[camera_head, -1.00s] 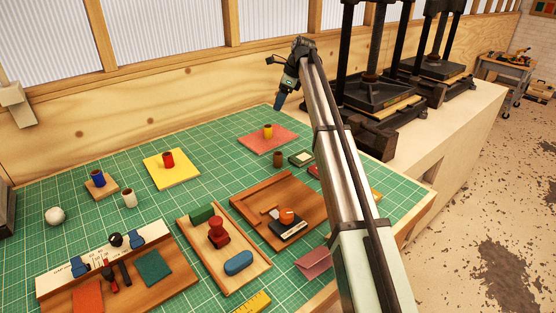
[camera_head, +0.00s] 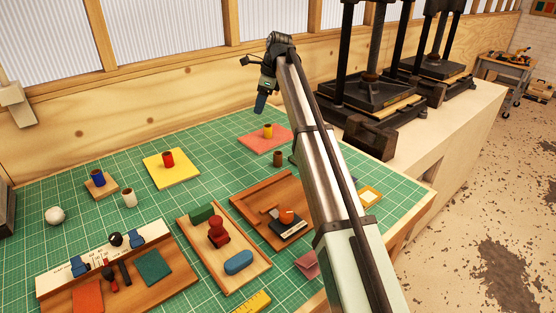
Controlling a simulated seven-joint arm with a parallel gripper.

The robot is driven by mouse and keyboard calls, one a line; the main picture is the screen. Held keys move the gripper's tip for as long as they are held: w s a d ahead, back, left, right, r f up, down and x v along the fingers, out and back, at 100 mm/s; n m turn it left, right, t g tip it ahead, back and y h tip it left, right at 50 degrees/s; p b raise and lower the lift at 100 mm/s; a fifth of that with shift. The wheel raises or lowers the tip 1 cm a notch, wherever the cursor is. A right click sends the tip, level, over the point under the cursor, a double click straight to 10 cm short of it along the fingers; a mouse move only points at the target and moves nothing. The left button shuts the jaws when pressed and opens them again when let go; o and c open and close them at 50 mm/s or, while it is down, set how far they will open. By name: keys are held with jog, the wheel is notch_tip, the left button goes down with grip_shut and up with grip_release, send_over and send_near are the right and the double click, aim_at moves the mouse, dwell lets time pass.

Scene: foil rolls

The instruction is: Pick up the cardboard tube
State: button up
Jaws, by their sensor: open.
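The cardboard tube (camera_head: 278,158) is a small brown cylinder standing upright on the green cutting mat (camera_head: 220,147), just left of my arm and in front of the pink square. My gripper (camera_head: 261,104) is open, pointing down in the air near the back edge of the mat. It appears above and behind the tube, well apart from it. The fingers are small and dark, and nothing shows between them.
A yellow roll (camera_head: 268,131) stands on a pink square, a red roll (camera_head: 168,160) on a yellow square. A blue roll (camera_head: 97,178) and a white roll (camera_head: 129,199) stand left. A wooden tray (camera_head: 262,198) lies in front of the tube. Black presses (camera_head: 368,95) stand right.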

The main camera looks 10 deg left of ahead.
jog(key=s+d+f+h, duration=0.1)
jog(key=s+d+h, duration=0.15)
jog(key=s, duration=0.35)
jog(key=m+h, duration=0.1)
jog(key=m, duration=0.2)
send_over(279, 156)
jog(key=w, duration=0.2)
jog(key=f, duration=0.1)
jog(key=shift+m, duration=0.3)
notch_tip(279, 156, down, 8)
jog(key=shift+f, duration=0.1)
jog(key=shift+a+f, duration=0.15)
jog(key=shift+f, duration=2.75)
jog(key=shift+c, duration=0.4)
jog(key=c, duration=0.8)
jog(key=shift+r, duration=0.1)
